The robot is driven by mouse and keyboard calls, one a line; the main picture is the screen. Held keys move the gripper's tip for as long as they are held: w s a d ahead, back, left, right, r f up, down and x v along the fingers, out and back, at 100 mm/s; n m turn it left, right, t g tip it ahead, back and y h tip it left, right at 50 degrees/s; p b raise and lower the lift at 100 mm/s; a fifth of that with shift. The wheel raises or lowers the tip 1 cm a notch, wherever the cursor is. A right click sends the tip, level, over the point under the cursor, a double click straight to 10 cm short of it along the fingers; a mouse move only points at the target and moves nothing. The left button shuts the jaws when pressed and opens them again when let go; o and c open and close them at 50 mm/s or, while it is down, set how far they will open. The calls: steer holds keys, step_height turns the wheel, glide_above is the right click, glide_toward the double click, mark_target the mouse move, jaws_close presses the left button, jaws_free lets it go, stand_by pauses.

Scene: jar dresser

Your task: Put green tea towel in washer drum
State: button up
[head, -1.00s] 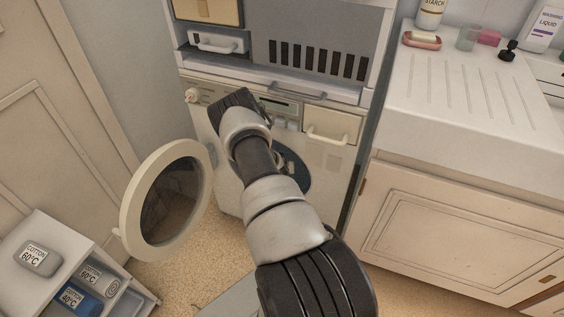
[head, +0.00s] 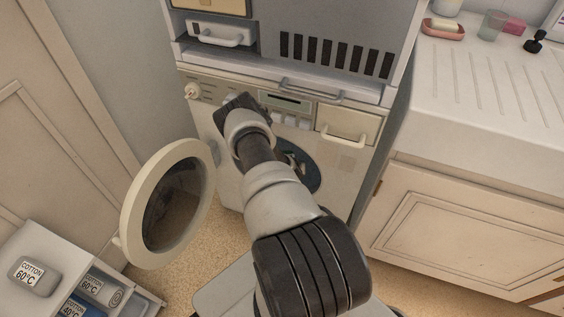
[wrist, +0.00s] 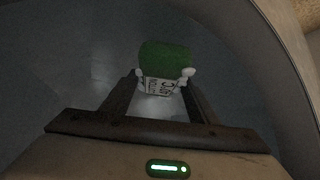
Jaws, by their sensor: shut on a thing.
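The green tea towel (wrist: 165,57) is a rolled green bundle with a white printed label, seen in the wrist view. My gripper (wrist: 163,80) is shut on it, with a fingertip at either side of the label. Around them is the dark grey inside of the washer drum (wrist: 65,75), with the curved pale rim of the opening at the right. In the head view the washer (head: 345,190) stands ahead with its round opening (head: 312,178) uncovered.
The round washer door (head: 130,212) hangs open to the left. A box of labelled bundles (head: 75,275) stands at the lower left. A sink counter (head: 480,110) with small items at its back edge is on the right. Handled drawers sit above the opening.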

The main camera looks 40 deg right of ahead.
steer(key=shift+s+f, duration=0.1)
steer(key=shift+f, duration=0.15)
steer(key=shift+f, duration=0.3)
steer(key=o, duration=1.1)
steer(key=shift+o, duration=0.2)
